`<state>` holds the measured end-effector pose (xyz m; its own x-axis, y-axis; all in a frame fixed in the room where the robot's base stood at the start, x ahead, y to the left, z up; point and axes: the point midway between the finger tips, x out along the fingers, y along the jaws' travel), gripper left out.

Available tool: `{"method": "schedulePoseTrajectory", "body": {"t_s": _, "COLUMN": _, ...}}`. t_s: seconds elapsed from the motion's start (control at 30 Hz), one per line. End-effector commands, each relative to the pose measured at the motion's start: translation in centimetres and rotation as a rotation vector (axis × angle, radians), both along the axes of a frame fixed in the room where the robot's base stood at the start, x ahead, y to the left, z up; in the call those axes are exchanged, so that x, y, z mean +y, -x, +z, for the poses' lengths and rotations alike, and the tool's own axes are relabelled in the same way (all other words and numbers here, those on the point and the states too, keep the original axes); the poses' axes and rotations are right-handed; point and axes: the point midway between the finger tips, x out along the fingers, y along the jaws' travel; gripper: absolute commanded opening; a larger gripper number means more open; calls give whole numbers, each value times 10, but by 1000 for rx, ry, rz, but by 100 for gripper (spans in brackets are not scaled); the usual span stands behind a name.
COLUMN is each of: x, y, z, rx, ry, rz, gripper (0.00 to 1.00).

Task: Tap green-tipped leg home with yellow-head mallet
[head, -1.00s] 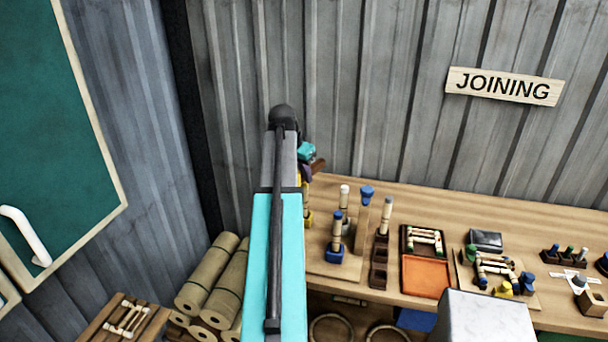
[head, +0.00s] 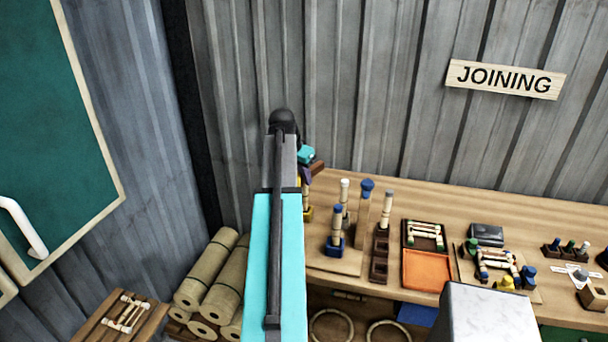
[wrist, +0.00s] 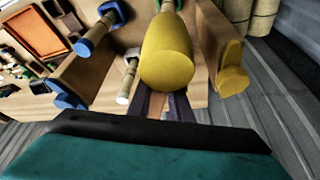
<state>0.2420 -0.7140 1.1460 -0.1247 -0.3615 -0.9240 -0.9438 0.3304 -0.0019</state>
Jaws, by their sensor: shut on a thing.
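My gripper (wrist: 167,104) is shut on the yellow-head mallet, with its dark fingers around the brown handle. The mallet's yellow head (wrist: 167,62) fills the middle of the wrist view, just beyond the fingers. In the head view my arm hides most of the gripper; the brown handle end (head: 317,168) shows beside the teal wrist. A pale leg (wrist: 128,82) stands left of the mallet head in the wrist view, apart from it in the picture.
On the bench (head: 430,208) are an orange tray (head: 427,270), a dark leg rack (head: 380,262) and several small parts. Rattan rolls (head: 215,275) lie below left.

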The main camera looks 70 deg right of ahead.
Motion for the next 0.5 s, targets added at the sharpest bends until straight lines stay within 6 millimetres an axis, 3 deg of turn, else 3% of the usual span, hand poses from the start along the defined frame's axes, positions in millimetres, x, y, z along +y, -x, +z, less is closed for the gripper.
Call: {"method": "schedulePoseTrajectory", "body": {"t_s": 0.5, "x": 0, "y": -1, "z": 32, "rx": 0, "ry": 1, "rz": 1, "gripper": 0}}
